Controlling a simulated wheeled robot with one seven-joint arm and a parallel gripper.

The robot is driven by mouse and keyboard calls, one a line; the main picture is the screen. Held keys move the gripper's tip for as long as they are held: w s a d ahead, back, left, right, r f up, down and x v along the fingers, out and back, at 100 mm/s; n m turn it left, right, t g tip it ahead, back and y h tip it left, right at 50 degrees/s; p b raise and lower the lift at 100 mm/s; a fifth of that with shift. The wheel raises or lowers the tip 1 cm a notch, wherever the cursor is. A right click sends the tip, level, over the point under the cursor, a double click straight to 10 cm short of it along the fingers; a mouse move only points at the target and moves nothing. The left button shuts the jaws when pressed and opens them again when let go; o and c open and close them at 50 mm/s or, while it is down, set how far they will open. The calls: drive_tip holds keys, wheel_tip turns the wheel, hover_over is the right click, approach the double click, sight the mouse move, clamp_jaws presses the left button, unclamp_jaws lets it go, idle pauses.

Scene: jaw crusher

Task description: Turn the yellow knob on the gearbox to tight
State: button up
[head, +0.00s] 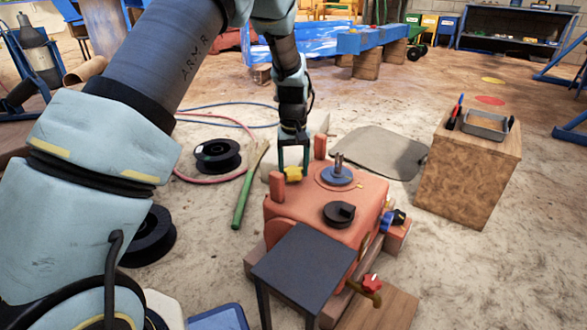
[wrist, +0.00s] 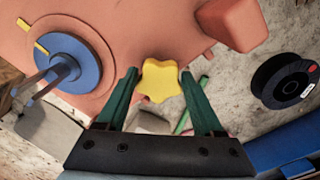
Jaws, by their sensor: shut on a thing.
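The yellow knob (head: 293,174) is on the top of the orange gearbox (head: 350,205), near its far left corner. In the wrist view the knob (wrist: 161,80) is a lobed, star-like shape. My gripper (head: 293,160) comes down on it from above. In the wrist view the green fingers of my gripper (wrist: 160,78) stand on either side of the knob, shut on it. No tight or loose marking for the knob can be made out.
A blue disc with upright pins (head: 337,175), a black knob (head: 339,214) and orange posts share the gearbox top. A dark small table (head: 305,265) stands in front. A red valve handle (head: 371,282) is low at right. Cable reels (head: 217,156) lie on the floor.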

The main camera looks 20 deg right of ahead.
drive_tip(key=shift+c, duration=0.5)
drive_tip(key=shift+r+m+p, duration=0.15)
drive_tip(key=shift+m+p, duration=0.15)
drive_tip(key=shift+p, duration=0.35)
drive_tip(key=m+p, duration=0.2)
drive_tip(key=p, duration=0.1)
drive_tip(key=shift+a+r, duration=0.1)
drive_tip(key=shift+r, duration=0.05)
drive_tip(key=m+p, duration=0.5)
drive_tip(key=p, duration=0.1)
drive_tip(key=shift+w+a, duration=0.1)
drive_tip(key=shift+w, duration=0.05)
drive_tip(key=m+p, duration=0.4)
drive_tip(key=m, duration=0.1)
drive_tip(key=shift+w+m, duration=0.15)
drive_tip(key=shift+m, duration=0.25)
drive_tip(key=m+p, duration=0.2)
drive_tip(key=m, duration=0.2)
drive_tip(key=shift+w+f+m+p, duration=0.15)
drive_tip(key=shift+f+m+p, duration=0.15)
drive_tip(key=shift+p, duration=0.1)
